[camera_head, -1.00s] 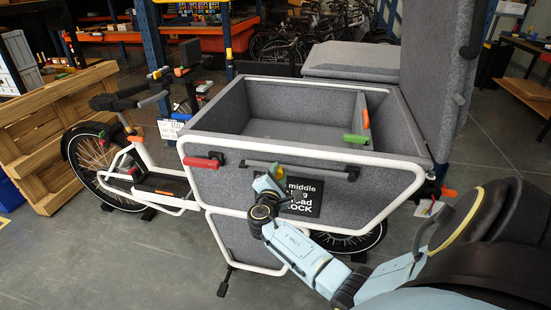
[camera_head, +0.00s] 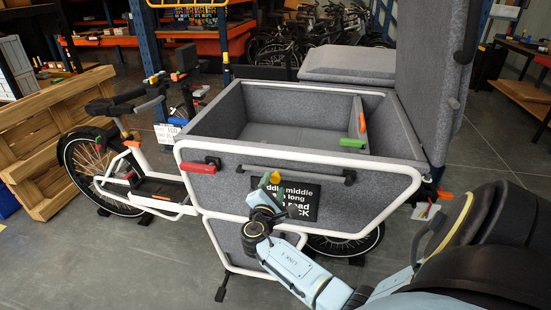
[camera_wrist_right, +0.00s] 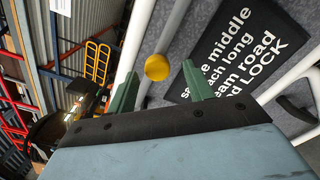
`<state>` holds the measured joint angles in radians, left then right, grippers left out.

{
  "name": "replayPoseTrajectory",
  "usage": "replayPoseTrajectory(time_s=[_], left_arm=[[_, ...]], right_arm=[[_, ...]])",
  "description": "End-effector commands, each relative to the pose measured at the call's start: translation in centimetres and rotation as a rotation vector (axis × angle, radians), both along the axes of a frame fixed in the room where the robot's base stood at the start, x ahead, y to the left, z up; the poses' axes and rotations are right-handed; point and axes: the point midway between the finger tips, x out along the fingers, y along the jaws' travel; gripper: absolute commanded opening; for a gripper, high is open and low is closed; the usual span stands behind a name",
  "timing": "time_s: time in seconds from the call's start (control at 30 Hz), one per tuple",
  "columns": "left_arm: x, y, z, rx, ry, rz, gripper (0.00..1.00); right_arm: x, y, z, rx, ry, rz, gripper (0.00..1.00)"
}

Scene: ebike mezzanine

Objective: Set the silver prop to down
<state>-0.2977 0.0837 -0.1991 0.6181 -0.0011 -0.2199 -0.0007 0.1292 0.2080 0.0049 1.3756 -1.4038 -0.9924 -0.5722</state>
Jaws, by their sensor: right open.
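My right gripper (camera_head: 270,181) is in front of the cargo bike's grey box (camera_head: 225,192), at the left edge of a black sign (camera_head: 300,203). In the right wrist view its two green fingers (camera_wrist_right: 160,80) are apart, with nothing held between them. A yellow ball-shaped knob (camera_wrist_right: 157,67) shows just beyond and between the fingertips; I cannot tell if they touch it. A grey bar (camera_head: 312,177) with black end brackets runs across the panel above the sign. I cannot tell for sure which part is the silver prop. My left gripper is out of view.
A red handle (camera_head: 200,167) is on the white frame (camera_head: 330,231) at left. A green handle (camera_head: 353,143) and orange piece (camera_head: 362,122) are at the box's right inside. The raised lid (camera_head: 430,70) stands behind. A wooden pallet (camera_head: 45,150) is at left.

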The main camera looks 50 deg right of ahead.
Motion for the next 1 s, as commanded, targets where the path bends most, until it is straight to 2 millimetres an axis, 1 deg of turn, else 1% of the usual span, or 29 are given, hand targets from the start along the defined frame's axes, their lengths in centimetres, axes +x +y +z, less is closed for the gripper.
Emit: replayPoseTrajectory(time_s=[0.03,0.2,0.3,0.4,0.6,1.0], left_arm=[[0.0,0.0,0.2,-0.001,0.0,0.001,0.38],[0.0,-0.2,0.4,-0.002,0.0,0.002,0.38],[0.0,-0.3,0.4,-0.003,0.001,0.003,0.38],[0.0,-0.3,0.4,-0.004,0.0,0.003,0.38],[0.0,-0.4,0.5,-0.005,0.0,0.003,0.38],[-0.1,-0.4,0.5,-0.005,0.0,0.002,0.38]], right_arm=[[-0.7,1.2,-0.1,0.003,0.002,0.003,0.52],[-2.7,4.5,-0.1,0.002,0.001,0.0,0.52],[-3.7,6.1,0.0,0.002,0.001,0.0,0.52],[-4.4,7.3,-0.1,0.001,0.002,-0.001,0.52],[-5.0,8.4,0.0,0.0,0.001,-0.001,0.52],[-5.0,8.4,0.0,-0.001,0.001,-0.002,0.52]])
